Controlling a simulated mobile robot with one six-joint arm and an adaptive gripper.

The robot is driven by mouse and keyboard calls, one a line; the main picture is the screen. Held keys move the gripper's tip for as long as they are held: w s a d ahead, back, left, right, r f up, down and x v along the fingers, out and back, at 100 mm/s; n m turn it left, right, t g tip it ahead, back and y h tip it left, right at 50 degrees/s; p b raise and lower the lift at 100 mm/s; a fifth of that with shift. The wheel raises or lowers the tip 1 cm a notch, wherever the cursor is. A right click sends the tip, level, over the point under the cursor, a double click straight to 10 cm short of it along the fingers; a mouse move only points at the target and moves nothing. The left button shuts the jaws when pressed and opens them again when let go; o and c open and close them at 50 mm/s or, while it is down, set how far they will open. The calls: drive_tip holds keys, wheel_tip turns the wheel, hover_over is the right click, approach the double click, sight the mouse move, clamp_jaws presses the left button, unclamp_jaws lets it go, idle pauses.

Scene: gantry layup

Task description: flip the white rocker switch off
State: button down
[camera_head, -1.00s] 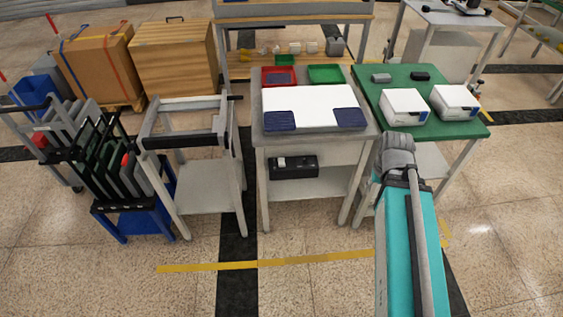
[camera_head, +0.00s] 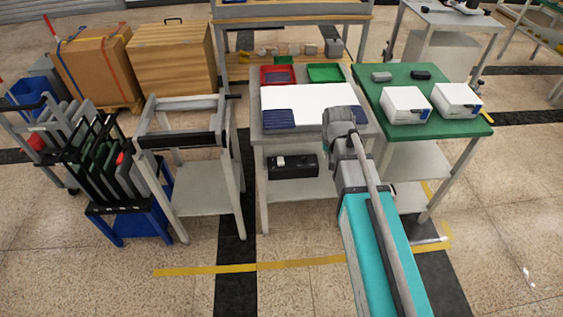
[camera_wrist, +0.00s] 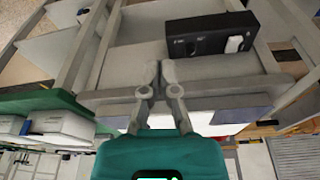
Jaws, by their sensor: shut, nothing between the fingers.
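The white rocker switch (camera_wrist: 234,44) is on the face of a black box (camera_wrist: 211,37), at its right end in the wrist view. In the head view the black box (camera_head: 306,167) is under the middle table's top, with the white switch (camera_head: 281,162) at its left end. My gripper (camera_wrist: 160,68) is shut and empty in the wrist view. Its fingertips show below and left of the box, apart from it and the switch. In the head view the fingers cannot be made out; the arm's end covers the table's right part. The switch's tilt is too small to tell.
The middle table (camera_head: 258,120) carries a white sheet (camera_head: 295,103), dark blue pads, a red tray (camera_head: 277,75) and a green tray (camera_head: 325,73). A green-topped table (camera_head: 455,122) with two white boxes stands right. A grey frame cart (camera_head: 205,195) stands left. Floor in front is clear.

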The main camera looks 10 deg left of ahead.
drive_tip(key=w+a+b, duration=0.1)
drive_tip(key=w+a, duration=0.1)
drive_tip(key=a, duration=0.3)
drive_tip(key=w+a+f+n+t, duration=0.1)
drive_tip(key=w+a, duration=0.1)
drive_tip(key=a, duration=0.4)
drive_tip(key=w+a+f+y+b, duration=0.1)
drive_tip(key=w+a, duration=0.1)
drive_tip(key=a, duration=0.4)
drive_tip(key=shift+w+t+b, duration=0.3)
drive_tip(key=shift+w+t, duration=0.1)
drive_tip(key=shift+f, duration=0.15)
drive_tip(key=b, duration=1)
hover_over(281, 161)
wheel_tip(281, 161, down, 9)
drive_tip(key=shift+f, duration=0.15)
drive_tip(key=shift+s+d+f+b, duration=0.1)
drive_tip(key=shift+s+f+b, duration=0.15)
drive_tip(key=shift+f+b, duration=0.3)
drive_tip(key=shift+s+d+f+b, duration=0.1)
drive_tip(key=shift+s+f+b, duration=0.15)
drive_tip(key=shift+f+b, duration=0.3)
drive_tip(key=shift+s+f+b, duration=0.25)
drive_tip(key=shift+f+b, duration=0.15)
drive_tip(key=shift+f, duration=0.25)
